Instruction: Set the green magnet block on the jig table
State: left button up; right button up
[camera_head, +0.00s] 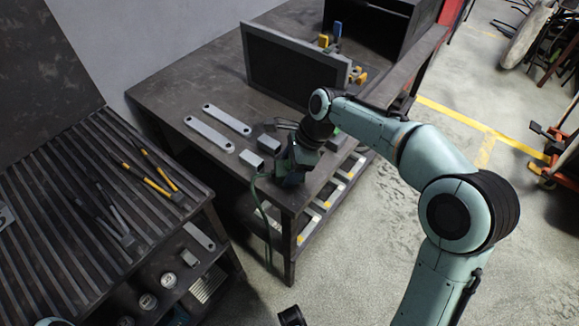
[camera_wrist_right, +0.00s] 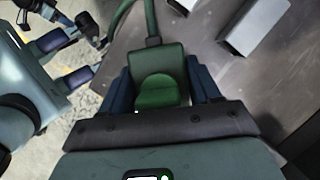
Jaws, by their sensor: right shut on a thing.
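The green magnet block (camera_wrist_right: 158,75) sits between the blue fingers of my right gripper (camera_wrist_right: 160,92), and a green cable (camera_wrist_right: 151,22) runs from its end. In the head view my right gripper (camera_head: 290,168) is low over the near corner of the dark jig table (camera_head: 175,92), fingers shut on the block. The gripper hides most of the block there. The cable hangs past the table's front edge. I cannot tell whether the block touches the top. My left gripper does not show clearly in either view.
Two grey blocks (camera_head: 250,160) (camera_head: 268,143) lie just left of my right gripper. Two flat galvanized brackets (camera_head: 209,134) (camera_head: 227,120) lie farther left. A dark upright panel (camera_head: 292,67) stands behind. A slatted bench (camera_head: 65,215) with yellow-handled tools is at left.

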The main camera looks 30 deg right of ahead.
jog(key=o, duration=1.6)
jog(key=shift+f, duration=0.1)
pick_arm(q)
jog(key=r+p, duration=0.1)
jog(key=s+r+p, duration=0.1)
jog(key=p, duration=0.1)
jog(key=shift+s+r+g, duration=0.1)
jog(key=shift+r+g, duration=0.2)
pick_arm(e)
jog(key=v, duration=1.2)
jog(key=shift+s+d, duration=0.1)
